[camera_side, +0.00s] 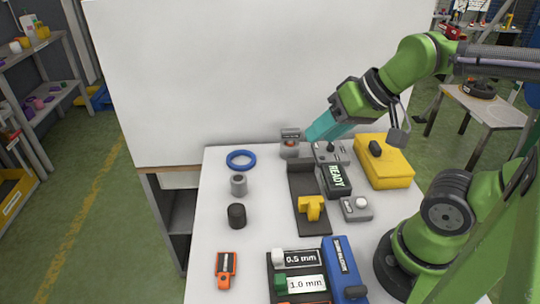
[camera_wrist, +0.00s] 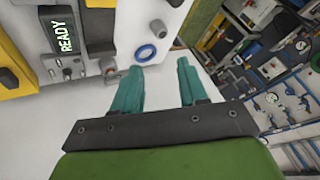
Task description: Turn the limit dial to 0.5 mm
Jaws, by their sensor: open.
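My gripper (camera_side: 314,136) has teal fingers and hangs above the far end of the white table, close to a small grey device and a grey control box (camera_side: 328,153). In the wrist view the fingers (camera_wrist: 162,72) are spread apart with nothing between them. The small grey device (camera_side: 290,143) has a dark top label and an orange-red spot; it also shows in the wrist view (camera_wrist: 109,68). I cannot tell which part is the limit dial or read its setting. Plates marked 0.5 mm (camera_side: 300,258) and 1.0 mm (camera_side: 304,283) lie at the near edge.
A READY display (camera_side: 336,181), yellow box (camera_side: 391,173), black rail (camera_side: 301,181) with yellow block (camera_side: 311,207), and knobbed grey box (camera_side: 356,210) crowd the right. A blue ring (camera_side: 241,153), grey cylinder (camera_side: 239,187) and black cylinder (camera_side: 236,216) stand left. A white panel (camera_side: 220,75) rises behind.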

